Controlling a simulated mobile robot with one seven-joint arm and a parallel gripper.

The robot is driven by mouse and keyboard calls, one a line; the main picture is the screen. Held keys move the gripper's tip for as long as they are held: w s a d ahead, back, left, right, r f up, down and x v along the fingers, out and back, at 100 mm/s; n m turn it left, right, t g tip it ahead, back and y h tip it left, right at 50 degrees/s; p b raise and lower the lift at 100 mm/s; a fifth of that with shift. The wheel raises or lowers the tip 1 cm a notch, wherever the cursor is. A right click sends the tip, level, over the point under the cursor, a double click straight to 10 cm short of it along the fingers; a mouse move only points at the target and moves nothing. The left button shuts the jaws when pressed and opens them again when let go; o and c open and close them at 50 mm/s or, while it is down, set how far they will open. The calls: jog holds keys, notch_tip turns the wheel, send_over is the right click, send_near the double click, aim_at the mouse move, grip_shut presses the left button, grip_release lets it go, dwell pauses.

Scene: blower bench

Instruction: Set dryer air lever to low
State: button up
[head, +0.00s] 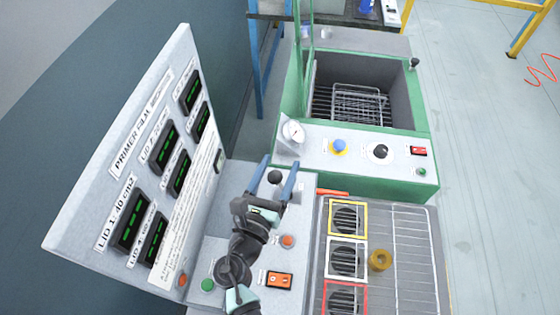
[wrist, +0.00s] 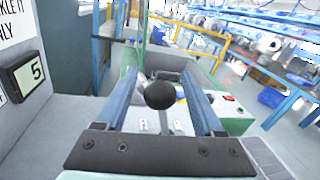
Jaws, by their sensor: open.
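A lever with a black ball knob (head: 274,177) stands on the grey console beside the display panel. I cannot read a label that names it as the dryer air lever, nor its setting. My gripper (head: 278,168) is open, with its two blue fingers on either side of the knob. In the wrist view the knob (wrist: 160,95) sits between the fingers of my gripper (wrist: 160,78), with a gap visible on each side. The lever's stem is mostly hidden under the knob.
A tall panel (head: 95,140) with green displays rises left of my arm. A green-rimmed tub (head: 436,172) with gauge and buttons lies beyond. An orange switch (head: 279,281) and red button (head: 288,241) are close to my arm. Framed vents and a brass ring (head: 380,260) are at right.

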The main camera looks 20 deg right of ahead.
jog(key=shift+w+d, duration=0.4)
jog(key=shift+d, duration=0.05)
grip_shut()
dwell(1.2)
